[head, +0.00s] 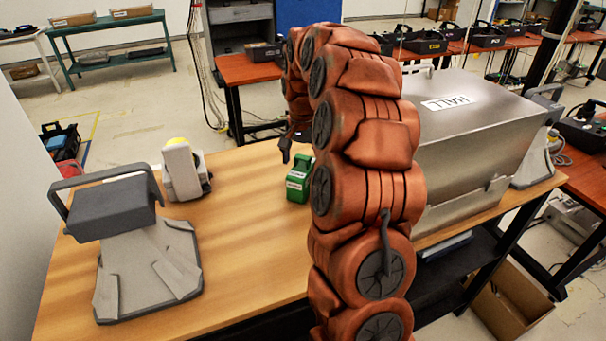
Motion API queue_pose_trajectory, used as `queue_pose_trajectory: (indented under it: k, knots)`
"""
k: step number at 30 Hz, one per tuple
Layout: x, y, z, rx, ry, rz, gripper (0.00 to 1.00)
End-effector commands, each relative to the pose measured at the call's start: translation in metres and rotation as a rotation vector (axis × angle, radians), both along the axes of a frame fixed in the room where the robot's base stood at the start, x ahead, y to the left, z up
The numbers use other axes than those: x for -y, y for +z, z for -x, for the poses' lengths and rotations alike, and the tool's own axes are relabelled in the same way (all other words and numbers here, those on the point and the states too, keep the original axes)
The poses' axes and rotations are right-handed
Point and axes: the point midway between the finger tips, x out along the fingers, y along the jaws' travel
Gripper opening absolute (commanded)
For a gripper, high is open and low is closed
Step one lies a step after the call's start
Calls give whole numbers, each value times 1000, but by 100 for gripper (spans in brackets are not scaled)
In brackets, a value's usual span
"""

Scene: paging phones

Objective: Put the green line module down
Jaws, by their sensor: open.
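The green line module (299,178) is a small green block with white labels. It appears to stand upright on the wooden table (245,220), just left of my orange arm, which hides its right edge. My gripper (288,150) is just above and behind the module in the picture. One dark finger shows at its left. The rest of the gripper is hidden by my arm. The jaws are open, and I see no grip on the module.
A grey stand with a handled dark top (115,205) is at the table's left. A smaller grey device with a yellow top (182,170) stands behind it. A large metal box labelled HALL (470,130) fills the right. The table's middle is clear.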

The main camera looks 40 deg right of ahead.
Motion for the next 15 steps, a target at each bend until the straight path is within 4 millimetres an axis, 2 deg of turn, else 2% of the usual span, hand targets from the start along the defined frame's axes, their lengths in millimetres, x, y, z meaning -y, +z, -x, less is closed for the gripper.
queue_pose_trajectory:
  k: [5,11,15]
  knots:
    - [0,-14,0,-1,0,0,83]
    - [0,-16,0,1,0,0,83]
    - [0,-16,0,1,0,1,71]
